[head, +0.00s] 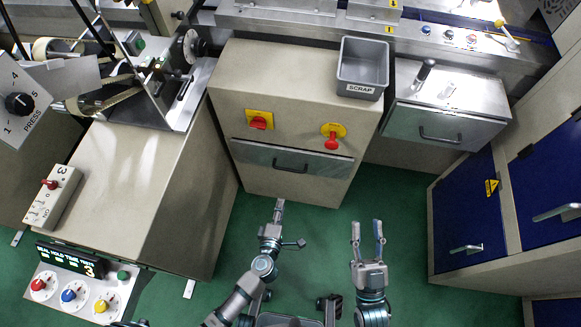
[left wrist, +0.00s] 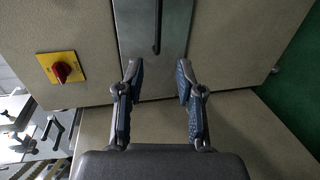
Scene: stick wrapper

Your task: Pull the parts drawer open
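A grey drawer front (head: 262,154) with a dark bar handle (head: 290,167) is set in the beige cabinet and looks closed. In the left wrist view the drawer front (left wrist: 176,28) and its handle (left wrist: 157,24) run upright. A second metal drawer (head: 425,126), with its own handle, is at the right; no label names either as the parts drawer. My left gripper (head: 279,206) is below the cabinet drawer, apart from the handle; in the left wrist view its fingers (left wrist: 158,82) are spread and empty, with the handle ahead between them. My right gripper (head: 367,230) is open and empty over the floor.
A red knob on a yellow plate (head: 259,120) and a red switch (head: 332,137) sit above the cabinet drawer. A grey SCRAP bin (head: 362,66) stands on top. Blue cabinets (head: 468,210) flank the right; a beige machine (head: 150,190) flanks the left. Green floor (head: 405,225) is free between.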

